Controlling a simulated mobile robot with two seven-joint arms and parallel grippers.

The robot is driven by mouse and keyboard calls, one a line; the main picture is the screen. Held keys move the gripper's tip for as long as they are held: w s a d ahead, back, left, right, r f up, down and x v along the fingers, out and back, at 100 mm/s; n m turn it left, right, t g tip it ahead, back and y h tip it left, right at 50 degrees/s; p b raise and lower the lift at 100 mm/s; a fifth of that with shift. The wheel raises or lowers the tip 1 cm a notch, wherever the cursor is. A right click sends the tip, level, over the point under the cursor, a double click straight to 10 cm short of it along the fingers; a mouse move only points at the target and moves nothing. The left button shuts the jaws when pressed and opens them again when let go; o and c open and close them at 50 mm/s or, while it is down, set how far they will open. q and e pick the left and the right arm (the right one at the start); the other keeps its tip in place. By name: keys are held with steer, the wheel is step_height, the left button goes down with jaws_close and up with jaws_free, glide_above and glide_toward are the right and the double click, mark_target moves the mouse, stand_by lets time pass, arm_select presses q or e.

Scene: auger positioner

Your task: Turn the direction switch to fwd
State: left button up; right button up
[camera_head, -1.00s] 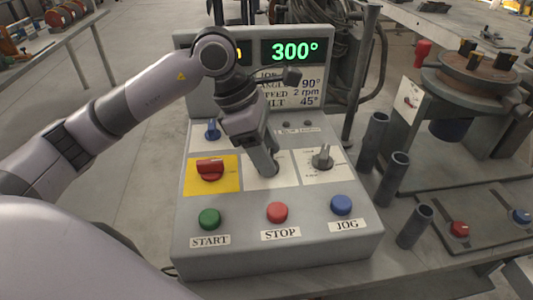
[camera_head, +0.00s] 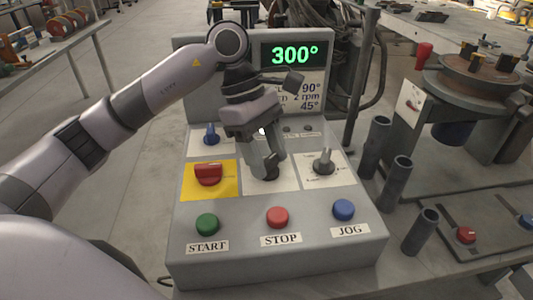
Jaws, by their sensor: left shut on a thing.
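A grey control console (camera_head: 190,250) stands in front of me. My left gripper (camera_head: 268,172) points down onto its middle white panel (camera_head: 288,180), with its fingers shut around a dark switch there. The fingers hide most of this switch, and its labels and pointer direction cannot be read. I take it as the direction switch. My right gripper is not in view.
Green (camera_head: 207,224), red (camera_head: 277,217) and blue (camera_head: 343,209) buttons line the console's front, marked START, STOP and JOG. A small blue knob (camera_head: 211,134) is behind the yellow panel. The display (camera_head: 292,54) reads 300°. Dark upright tubes (camera_head: 393,182) stand to the right.

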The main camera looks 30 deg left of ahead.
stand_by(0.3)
arm_select(q)
steer(key=o, duration=1)
steer(key=shift+o, duration=0.2)
steer(key=v, duration=0.7)
steer(key=shift+r, duration=0.1)
